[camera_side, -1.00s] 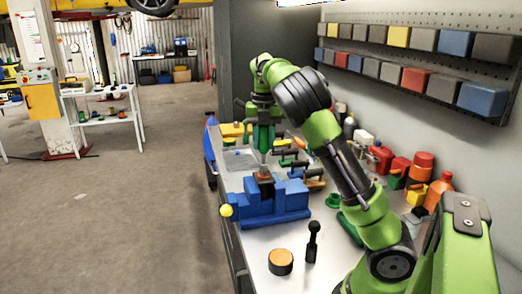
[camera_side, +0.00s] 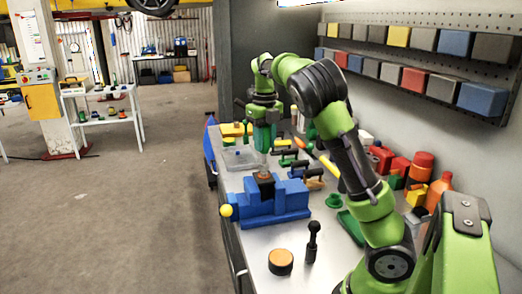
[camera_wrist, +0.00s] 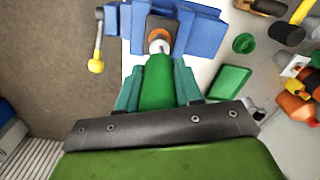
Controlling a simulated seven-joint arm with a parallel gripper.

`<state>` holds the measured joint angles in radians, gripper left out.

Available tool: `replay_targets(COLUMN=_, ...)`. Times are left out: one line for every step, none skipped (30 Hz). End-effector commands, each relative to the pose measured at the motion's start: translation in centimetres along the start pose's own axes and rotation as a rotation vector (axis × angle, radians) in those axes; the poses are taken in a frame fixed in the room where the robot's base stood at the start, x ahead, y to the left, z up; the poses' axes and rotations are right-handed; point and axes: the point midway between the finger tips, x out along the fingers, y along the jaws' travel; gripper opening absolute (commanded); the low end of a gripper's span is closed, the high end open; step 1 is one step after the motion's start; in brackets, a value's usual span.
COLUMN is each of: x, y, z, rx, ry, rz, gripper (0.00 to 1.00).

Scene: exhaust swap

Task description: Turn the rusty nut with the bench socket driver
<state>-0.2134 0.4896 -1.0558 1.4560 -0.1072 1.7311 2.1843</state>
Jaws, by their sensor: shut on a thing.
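My gripper (camera_side: 263,138) is shut on the bench socket driver, whose green handle (camera_wrist: 157,88) sits between my two fingers in the wrist view. The driver points down, with its pale metal socket (camera_wrist: 158,46) at the rusty nut (camera_wrist: 159,34). The nut shows as an orange-brown patch on a dark block held in the blue vise (camera_side: 274,207). The socket partly hides the nut in the wrist view. I cannot tell whether the socket is seated on it or just above it.
The vise lever has a yellow ball end (camera_side: 226,211). An orange-topped round can (camera_side: 281,261) and a dark upright knobbed tool (camera_side: 312,242) stand nearer on the bench. Red containers (camera_side: 400,168) and an orange bottle (camera_side: 439,190) line the wall side. A green tray (camera_wrist: 230,80) lies beside the vise.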

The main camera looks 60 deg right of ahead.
Motion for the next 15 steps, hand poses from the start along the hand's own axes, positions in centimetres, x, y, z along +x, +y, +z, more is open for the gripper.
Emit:
replay_targets(x=-0.02, y=0.0, z=0.01, rx=0.001, ry=-0.001, rz=0.0, gripper=0.0)
replay_targets(x=-0.02, y=0.0, z=0.01, rx=0.001, ry=-0.001, rz=0.0, gripper=0.0)
replay_targets(x=-0.02, y=0.0, z=0.01, rx=0.0, ry=-0.001, rz=0.0, gripper=0.0)
replay_targets(x=-0.02, y=0.0, z=0.01, rx=-0.008, ry=-0.001, rz=0.0, gripper=0.0)
replay_targets(x=-0.03, y=-0.01, z=0.01, rx=-0.026, ry=-0.001, rz=0.0, gripper=0.0)
replay_targets(x=-0.04, y=-0.01, z=0.02, rx=-0.066, ry=-0.001, rz=0.001, gripper=0.0)
replay_targets(x=-0.05, y=-0.04, z=0.01, rx=-0.107, ry=-0.002, rz=0.0, gripper=0.0)
replay_targets(x=-0.04, y=-0.07, z=0.01, rx=-0.152, ry=-0.001, rz=0.0, gripper=0.0)
replay_targets(x=-0.05, y=-0.1, z=0.01, rx=-0.214, ry=-0.002, rz=0.001, gripper=0.0)
replay_targets(x=-0.05, y=-0.1, z=0.01, rx=-0.257, ry=-0.002, rz=0.001, gripper=0.0)
replay_targets(x=-0.06, y=-0.08, z=0.02, rx=-0.298, ry=-0.002, rz=0.001, gripper=0.0)
replay_targets(x=-0.06, y=-0.12, z=0.01, rx=-0.344, ry=-0.002, rz=0.0, gripper=0.0)
replay_targets(x=-0.05, y=-0.13, z=0.01, rx=-0.371, ry=-0.001, rz=0.0, gripper=0.0)
replay_targets(x=-0.04, y=-0.12, z=0.02, rx=-0.391, ry=-0.001, rz=0.0, gripper=0.0)
replay_targets(x=-0.03, y=-0.12, z=0.02, rx=-0.41, ry=-0.001, rz=-0.001, gripper=0.0)
